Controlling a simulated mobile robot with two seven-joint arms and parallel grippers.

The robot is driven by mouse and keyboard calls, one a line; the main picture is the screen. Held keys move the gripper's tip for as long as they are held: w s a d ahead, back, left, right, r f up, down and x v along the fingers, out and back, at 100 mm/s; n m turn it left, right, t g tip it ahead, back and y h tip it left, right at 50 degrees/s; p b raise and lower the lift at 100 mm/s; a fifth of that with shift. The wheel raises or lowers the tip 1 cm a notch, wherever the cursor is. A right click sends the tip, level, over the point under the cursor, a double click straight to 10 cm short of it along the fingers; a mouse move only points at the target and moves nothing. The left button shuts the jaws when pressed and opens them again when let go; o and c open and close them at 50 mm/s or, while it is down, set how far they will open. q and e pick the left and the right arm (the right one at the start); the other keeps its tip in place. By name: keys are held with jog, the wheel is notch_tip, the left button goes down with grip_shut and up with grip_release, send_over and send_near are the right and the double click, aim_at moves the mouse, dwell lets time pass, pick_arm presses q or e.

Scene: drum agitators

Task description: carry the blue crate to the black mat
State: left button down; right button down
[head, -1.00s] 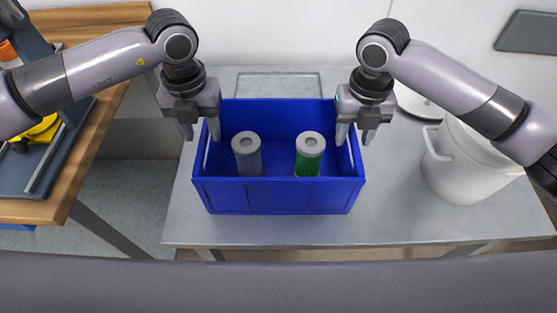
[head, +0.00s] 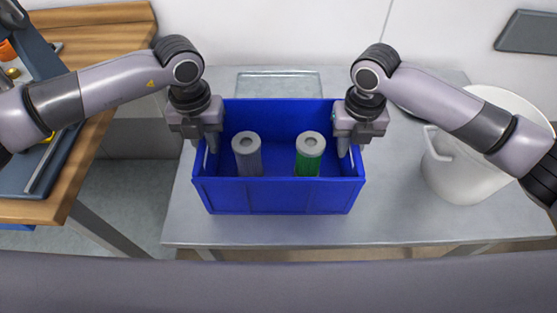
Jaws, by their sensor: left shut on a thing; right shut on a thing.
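The blue crate (head: 278,196) stands on the grey metal table in front of me. Inside it stand a grey cylinder (head: 247,157) and a green cylinder with a grey top (head: 309,156), both upright. My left gripper (head: 207,146) is shut on the crate's left side wall. My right gripper (head: 346,146) is shut on the crate's right side wall. The gripper bodies hide parts of both side walls. I cannot make out a black mat for certain in this view.
A white bucket (head: 462,165) stands on the grey table (head: 400,219) to the right. A flat tray or plate (head: 279,85) lies behind the crate. At left is a wooden table (head: 92,160) with a blue-grey frame on it, across a gap.

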pick_arm(q)
jog(key=shift+r, duration=0.15)
pick_arm(e)
jog(key=shift+r, duration=0.1)
